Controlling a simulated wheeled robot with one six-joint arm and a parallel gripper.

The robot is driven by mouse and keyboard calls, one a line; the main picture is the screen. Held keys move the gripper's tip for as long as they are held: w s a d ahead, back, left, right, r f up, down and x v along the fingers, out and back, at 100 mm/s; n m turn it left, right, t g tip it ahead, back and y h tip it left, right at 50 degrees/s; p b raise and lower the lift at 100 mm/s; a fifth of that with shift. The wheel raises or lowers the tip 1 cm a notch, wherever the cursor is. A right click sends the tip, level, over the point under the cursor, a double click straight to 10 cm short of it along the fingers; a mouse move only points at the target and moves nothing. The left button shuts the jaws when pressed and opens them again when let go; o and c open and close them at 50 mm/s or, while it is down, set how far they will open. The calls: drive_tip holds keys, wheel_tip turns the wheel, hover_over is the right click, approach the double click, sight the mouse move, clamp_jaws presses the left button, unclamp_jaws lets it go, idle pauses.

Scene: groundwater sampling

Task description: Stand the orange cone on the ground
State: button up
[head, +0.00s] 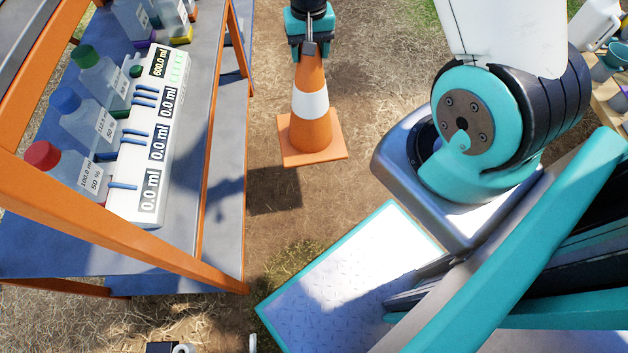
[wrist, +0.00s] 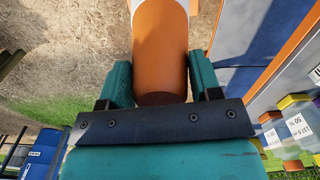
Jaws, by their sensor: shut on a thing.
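The orange cone (head: 311,118) with a white band hangs upright from my gripper (head: 309,48) in the head view. My gripper is shut on its top, and the square orange base points down. A shadow lies on the dirt below and to the left of the base, so the cone appears to be off the ground.
A grey workbench with an orange frame (head: 206,190) stands at the left, holding several bottles and a white dispenser with displays (head: 150,150). Bare dirt ground (head: 365,130) lies right of the cone. A shelf with containers (head: 606,95) is at the far right.

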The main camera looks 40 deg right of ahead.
drive_tip(key=shift+m, duration=0.6)
drive_tip(key=f+b, duration=0.1)
drive_tip(key=f, duration=0.1)
drive_tip(key=d+f+b, duration=0.1)
drive_tip(key=f+b, duration=0.3)
drive_tip(key=shift+w+d, duration=0.25)
drive_tip(key=shift+d, duration=0.05)
wheel_tip(320, 180, down, 20)
drive_tip(key=b, duration=0.8)
drive_tip(key=shift+r, duration=0.2)
drive_tip(key=shift+f, duration=0.15)
drive_tip(key=o, duration=0.9)
drive_tip(key=shift+o, duration=0.2)
